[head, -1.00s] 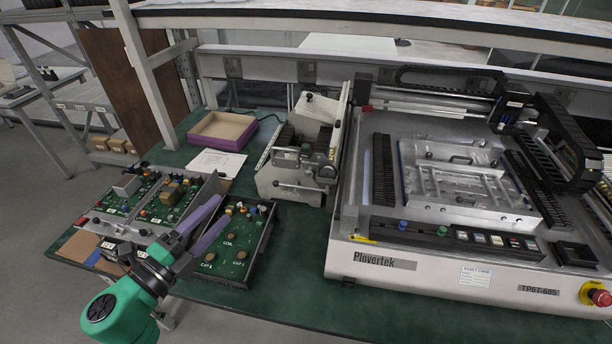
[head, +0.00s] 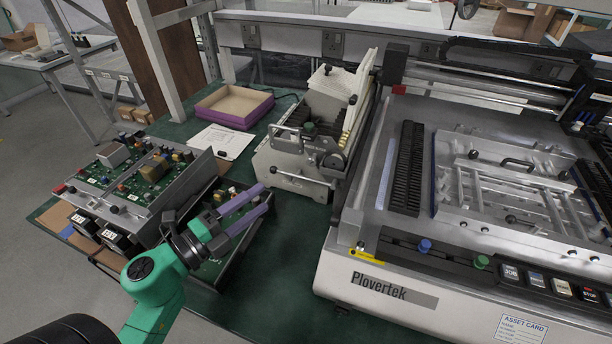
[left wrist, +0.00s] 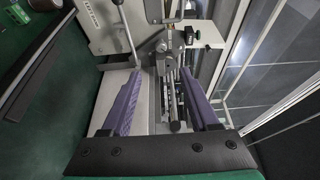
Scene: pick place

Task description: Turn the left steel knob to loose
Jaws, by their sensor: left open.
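My left gripper (head: 264,198) has purple fingers spread open and empty. It is over the dark-framed circuit board tray (head: 215,284), in front of the small grey bench device (head: 276,157). I cannot tell for certain which part is the left steel knob. In the left wrist view the open fingers (left wrist: 162,76) point toward the device's metal mechanism (left wrist: 172,60), which shows between them, with no clear contact. My right gripper is not in view.
The large Plovertek machine (head: 455,284) fills the right side, with a blue knob (head: 424,246) and green knob (head: 482,262) on its front. Circuit board modules (head: 117,207) stand at left. A purple-edged box (head: 235,119) and paper (head: 220,141) lie behind. Green table shows in front.

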